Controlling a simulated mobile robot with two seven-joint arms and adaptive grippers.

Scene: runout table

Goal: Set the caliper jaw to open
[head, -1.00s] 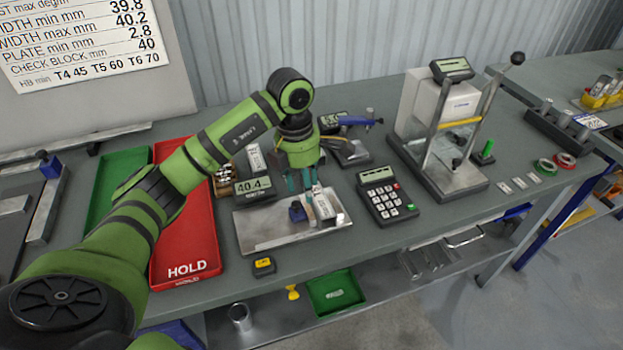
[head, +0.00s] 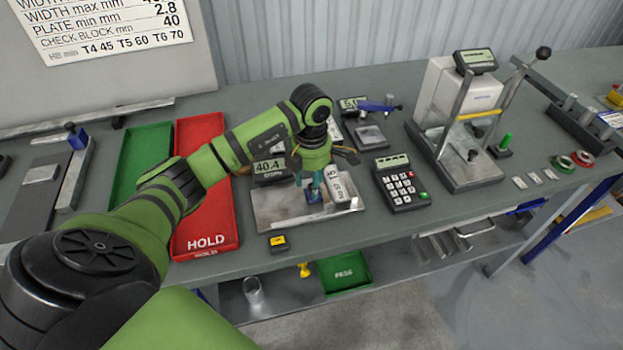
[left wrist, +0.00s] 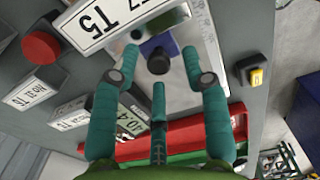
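The caliper is a pale metal plate (head: 285,217) with a blue jaw block (head: 313,197) and a display (head: 268,168) reading 40.4 behind it. In the left wrist view the blue jaw (left wrist: 150,43) carries a round dark knob (left wrist: 159,62). A white-labelled piece marked T5 (head: 340,186) is just right of the jaw; its label (left wrist: 95,24) is large in the wrist view. My left gripper (head: 312,184) points down over the jaw. Its teal fingers (left wrist: 160,80) are spread, with the knob between and beyond their tips. Contact cannot be told. My right gripper is out of view.
A red HOLD tray (head: 206,215) and a green tray (head: 145,150) lie left. A keypad device (head: 400,183) stands right of the plate, with a tester frame (head: 460,150) beyond. A small yellow-black device (head: 278,243) sits near the front edge.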

